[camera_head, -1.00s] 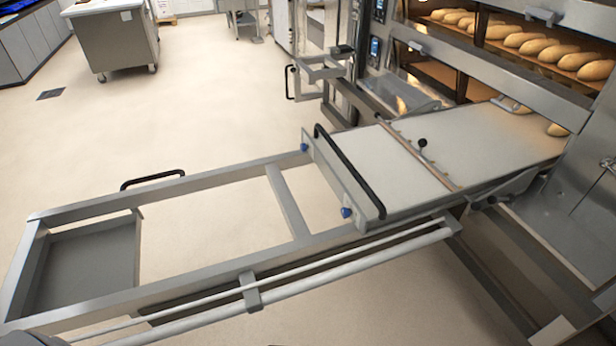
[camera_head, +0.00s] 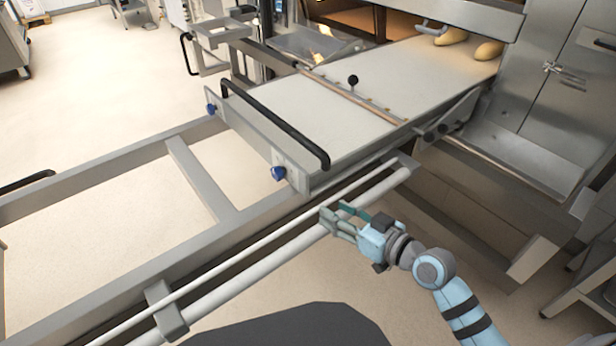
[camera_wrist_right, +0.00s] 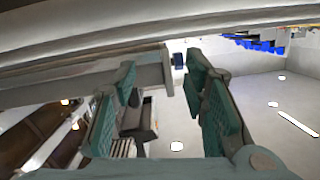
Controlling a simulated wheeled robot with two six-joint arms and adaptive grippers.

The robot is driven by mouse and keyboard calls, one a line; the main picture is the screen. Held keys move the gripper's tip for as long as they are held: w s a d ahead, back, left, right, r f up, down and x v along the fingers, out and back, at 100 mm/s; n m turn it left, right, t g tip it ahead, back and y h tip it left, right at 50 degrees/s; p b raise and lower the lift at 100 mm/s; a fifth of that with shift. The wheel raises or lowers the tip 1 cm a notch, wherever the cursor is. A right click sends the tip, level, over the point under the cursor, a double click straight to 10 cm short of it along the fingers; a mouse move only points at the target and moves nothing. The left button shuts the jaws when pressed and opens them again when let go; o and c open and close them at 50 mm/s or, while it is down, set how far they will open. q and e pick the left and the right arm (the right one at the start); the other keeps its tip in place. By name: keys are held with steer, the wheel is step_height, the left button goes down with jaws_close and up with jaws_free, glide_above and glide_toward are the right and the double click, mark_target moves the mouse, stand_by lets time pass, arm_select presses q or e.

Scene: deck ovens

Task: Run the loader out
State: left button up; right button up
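The loader (camera_head: 310,110) has a pale belt reaching into the oven mouth on the right. A black bar handle (camera_head: 275,122) runs along its near end, with blue knobs (camera_head: 278,173) below it. The loader rests on a long grey frame (camera_head: 190,175) with white rails (camera_head: 250,256) along its side. My right gripper (camera_head: 342,212) is beside these rails, below the handle, and holds nothing. In the right wrist view its green-padded fingers (camera_wrist_right: 160,105) stand apart, with a grey frame edge above them. My left gripper is not in view.
Loaves (camera_head: 487,50) lie at the oven mouth beyond the belt's far end. A steel door with a latch (camera_head: 565,75) stands at right. A wheeled steel stand (camera_head: 215,40) is at the back. Open floor (camera_head: 90,100) lies to the left.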

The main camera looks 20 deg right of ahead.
mark_target(309, 146)
steer(key=w+d+r+m+t, duration=0.1)
steer(key=w+d+r+t, duration=0.2)
steer(key=w+r, duration=0.3)
steer(key=b+x, duration=0.2)
steer(key=x, duration=0.9)
steer(key=shift+a, duration=0.1)
steer(key=shift+w+a, duration=0.25)
steer(key=shift+w, duration=0.2)
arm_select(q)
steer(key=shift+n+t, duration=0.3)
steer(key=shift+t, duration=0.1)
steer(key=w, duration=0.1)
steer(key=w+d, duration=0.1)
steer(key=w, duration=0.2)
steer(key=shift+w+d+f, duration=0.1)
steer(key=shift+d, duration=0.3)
arm_select(e)
jaws_close()
